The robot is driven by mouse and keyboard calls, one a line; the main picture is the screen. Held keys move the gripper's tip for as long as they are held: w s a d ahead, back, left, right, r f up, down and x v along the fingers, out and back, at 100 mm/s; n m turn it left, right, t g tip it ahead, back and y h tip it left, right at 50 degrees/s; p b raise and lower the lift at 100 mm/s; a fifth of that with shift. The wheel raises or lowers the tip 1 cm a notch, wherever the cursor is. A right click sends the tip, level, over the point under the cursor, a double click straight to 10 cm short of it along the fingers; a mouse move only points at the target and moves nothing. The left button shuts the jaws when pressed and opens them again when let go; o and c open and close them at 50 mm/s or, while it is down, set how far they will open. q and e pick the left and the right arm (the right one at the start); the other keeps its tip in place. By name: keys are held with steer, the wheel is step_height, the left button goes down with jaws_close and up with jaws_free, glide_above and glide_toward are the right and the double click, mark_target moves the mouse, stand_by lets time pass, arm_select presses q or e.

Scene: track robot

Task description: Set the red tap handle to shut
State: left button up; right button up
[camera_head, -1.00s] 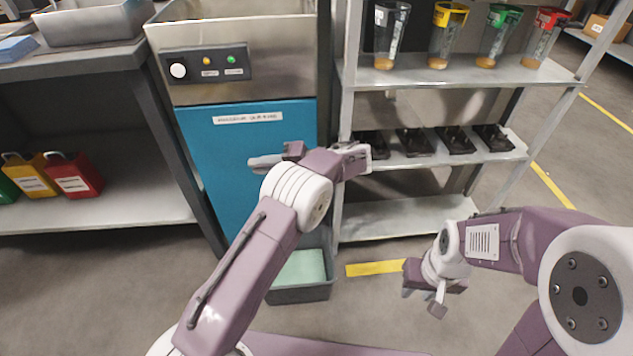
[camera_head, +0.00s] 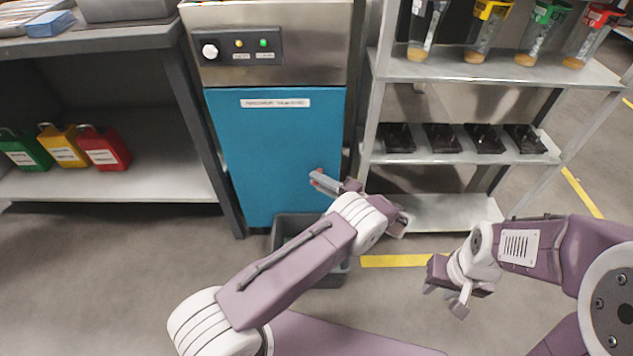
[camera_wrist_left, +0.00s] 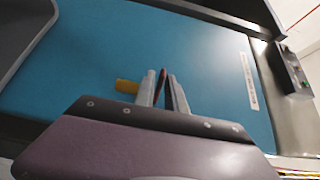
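The red tap handle (camera_head: 317,177) shows as a small red patch at the lower right of the blue cabinet front (camera_head: 270,150), mostly hidden by my left gripper (camera_head: 323,182). In the left wrist view, the handle is a thin dark red strip (camera_wrist_left: 165,88) between the two grey fingers of my left gripper (camera_wrist_left: 163,74). The fingers lie close on both sides; whether they press on it is unclear. A brass-coloured piece (camera_wrist_left: 127,86) sticks out just left of the fingers. My right gripper (camera_head: 445,300) is open and empty over the floor.
A grey bin (camera_head: 290,224) stands below the cabinet front, partly behind my left arm. A metal shelf (camera_head: 470,69) with cups and black items stands right of the cabinet. A bench (camera_head: 110,186) with coloured containers is at the left.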

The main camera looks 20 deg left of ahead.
arm_select(q)
steer(key=shift+w+a, duration=0.2)
steer(key=shift+a, duration=0.35)
jaws_close()
